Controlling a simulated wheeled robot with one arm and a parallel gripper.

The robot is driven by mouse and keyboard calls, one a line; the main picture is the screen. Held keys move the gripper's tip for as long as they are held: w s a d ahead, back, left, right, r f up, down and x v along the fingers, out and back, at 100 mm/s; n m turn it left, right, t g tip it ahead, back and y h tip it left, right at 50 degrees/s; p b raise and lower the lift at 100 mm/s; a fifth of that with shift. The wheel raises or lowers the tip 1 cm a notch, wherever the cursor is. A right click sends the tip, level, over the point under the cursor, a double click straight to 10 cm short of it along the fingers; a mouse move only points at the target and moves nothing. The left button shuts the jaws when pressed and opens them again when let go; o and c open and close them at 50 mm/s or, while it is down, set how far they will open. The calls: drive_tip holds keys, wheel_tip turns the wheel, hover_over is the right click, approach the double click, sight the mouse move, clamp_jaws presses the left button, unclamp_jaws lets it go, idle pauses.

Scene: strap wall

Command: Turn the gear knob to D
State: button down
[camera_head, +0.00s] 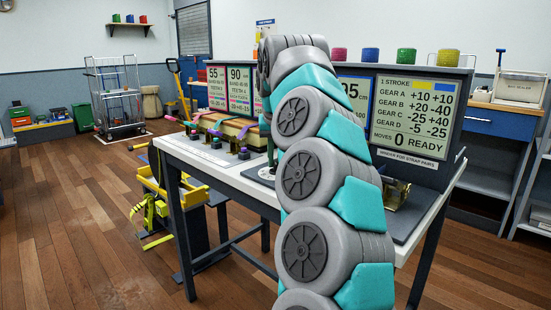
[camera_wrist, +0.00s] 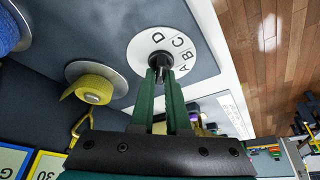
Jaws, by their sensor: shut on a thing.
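The black gear knob (camera_wrist: 162,59) stands at the middle of a white round dial (camera_wrist: 146,47) marked A, B, C and D in the wrist view. My gripper (camera_wrist: 160,76) has its two green fingers closed on the knob. Which letter the knob points to cannot be told, as the fingers cover part of the knob and dial. The screen (camera_head: 412,118) lists gears A to D and reads "MOVES 0 READY".
A yellow strap roll (camera_wrist: 93,92) on a disc and a blue roll (camera_wrist: 8,32) are left of the dial in the wrist view. The white bench (camera_head: 190,150) carries several small knobs at its left end. Wooden floor (camera_head: 75,225) is open left of the bench.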

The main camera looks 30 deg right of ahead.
drive_tip(key=shift+n+y, duration=0.4)
drive_tip(key=shift+n, duration=0.6)
drive_tip(key=c, duration=0.9)
unclamp_jaws()
drive_tip(key=shift+r, duration=0.1)
